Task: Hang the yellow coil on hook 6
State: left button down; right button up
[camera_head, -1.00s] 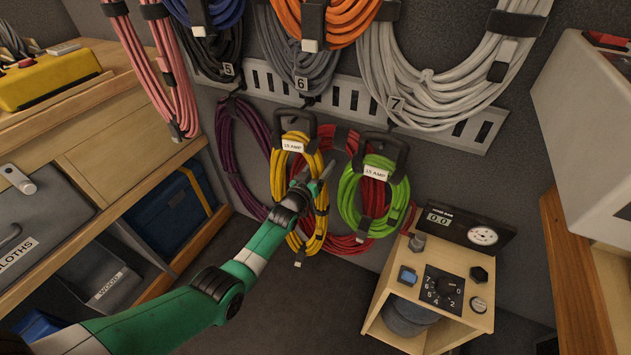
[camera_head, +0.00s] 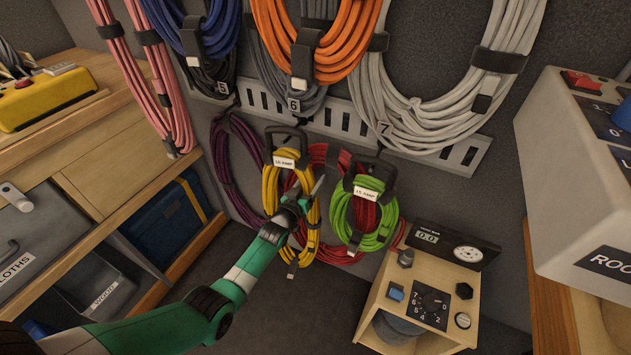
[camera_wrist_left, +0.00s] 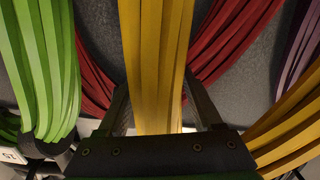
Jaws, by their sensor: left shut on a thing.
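The yellow coil (camera_head: 271,186) hangs in a black strap with a white "15 AMP" label, below the slotted rail and the number 6 plate (camera_head: 294,104). I cannot tell what its strap hangs from. My left gripper (camera_head: 312,190) is at the coil's right side. In the left wrist view the yellow strands (camera_wrist_left: 156,60) run between the two fingers, and the gripper is shut on them. Hook 6 itself is hidden behind the orange and grey coils (camera_head: 318,45) above the number plate. My right gripper is not in view.
A green coil (camera_head: 378,238) hangs close on the right of the yellow one, with red strands behind both. A purple coil (camera_head: 222,170) hangs on the left. A white coil (camera_head: 420,120) hangs by number 7. A wooden stand (camera_head: 395,325) with instruments is lower right.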

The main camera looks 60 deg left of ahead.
aim_at(303, 188)
pick_arm(q)
jog(key=shift+s+a+r+p, duration=0.15)
jog(key=shift+s+a+r, duration=0.1)
jog(key=shift+r, duration=0.25)
jog(key=shift+s+a+r+p, duration=0.15)
jog(key=shift+s+r, duration=0.05)
jog(key=shift+r, duration=0.25)
jog(key=shift+s+d, duration=0.1)
jog(key=shift+s, duration=0.05)
jog(key=shift+s+d+f+p, duration=0.25)
jog(key=shift+s+d+p, duration=0.15)
jog(key=shift+d+p, duration=0.1)
jog(key=shift+p+v, duration=0.9)
jog(key=shift+v, duration=0.55)
jog(key=shift+f, duration=0.2)
jog(key=c, duration=0.8)
grip_release()
grip_shut()
